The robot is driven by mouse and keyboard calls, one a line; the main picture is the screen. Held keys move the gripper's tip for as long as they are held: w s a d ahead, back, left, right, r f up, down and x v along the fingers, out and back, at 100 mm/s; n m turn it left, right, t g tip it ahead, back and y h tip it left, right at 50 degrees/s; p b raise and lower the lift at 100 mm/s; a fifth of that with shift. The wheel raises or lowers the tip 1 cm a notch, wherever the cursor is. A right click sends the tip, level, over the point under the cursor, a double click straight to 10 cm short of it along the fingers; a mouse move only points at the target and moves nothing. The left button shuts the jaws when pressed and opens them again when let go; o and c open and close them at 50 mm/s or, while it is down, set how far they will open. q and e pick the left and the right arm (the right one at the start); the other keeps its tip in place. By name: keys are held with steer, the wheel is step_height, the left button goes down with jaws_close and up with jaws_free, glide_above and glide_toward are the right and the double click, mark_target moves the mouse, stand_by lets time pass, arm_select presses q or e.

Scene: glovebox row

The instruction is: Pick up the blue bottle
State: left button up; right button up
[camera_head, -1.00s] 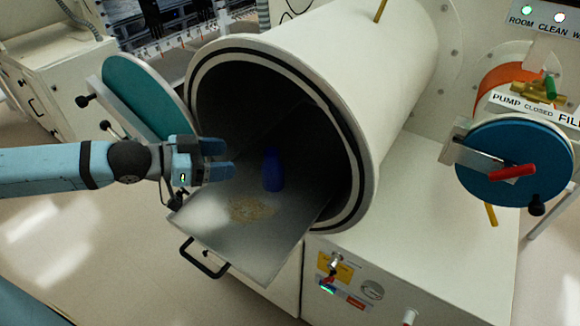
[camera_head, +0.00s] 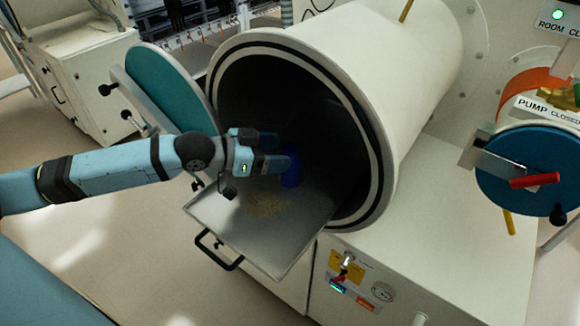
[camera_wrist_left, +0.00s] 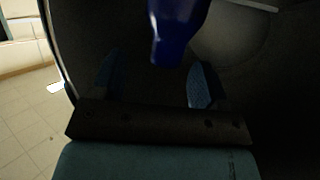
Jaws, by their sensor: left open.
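The blue bottle (camera_head: 291,172) stands on the metal sliding tray (camera_head: 300,222), just inside the mouth of the large white cylindrical chamber (camera_head: 400,70). My left gripper (camera_head: 280,152) is at the chamber mouth and partly covers the bottle. In the left wrist view the bottle (camera_wrist_left: 176,30) shows at the top, ahead of and roughly between the two blue fingers (camera_wrist_left: 157,85). The fingers are apart with dark space between them. I cannot tell whether either finger touches the bottle. My right gripper is not in view.
A round teal door (camera_head: 165,90) hangs open left of the chamber. The chamber's dark-sealed rim (camera_head: 376,185) surrounds the opening close to my arm. The tray has a black handle (camera_head: 218,252) at its front and a brownish patch on it. A blue round door (camera_head: 530,170) is at right.

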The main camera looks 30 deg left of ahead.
mark_target(297, 149)
arm_select(q)
steer(key=shift+w+a+r+p+x, duration=0.15)
steer(key=shift+p+x, duration=0.15)
steer(key=shift+x, duration=1.1)
steer(key=shift+w+a+r+p+x, duration=0.15)
steer(key=shift+p+x, duration=0.1)
steer(key=shift+x, duration=1.1)
steer(key=shift+d+f, duration=0.1)
jaws_close()
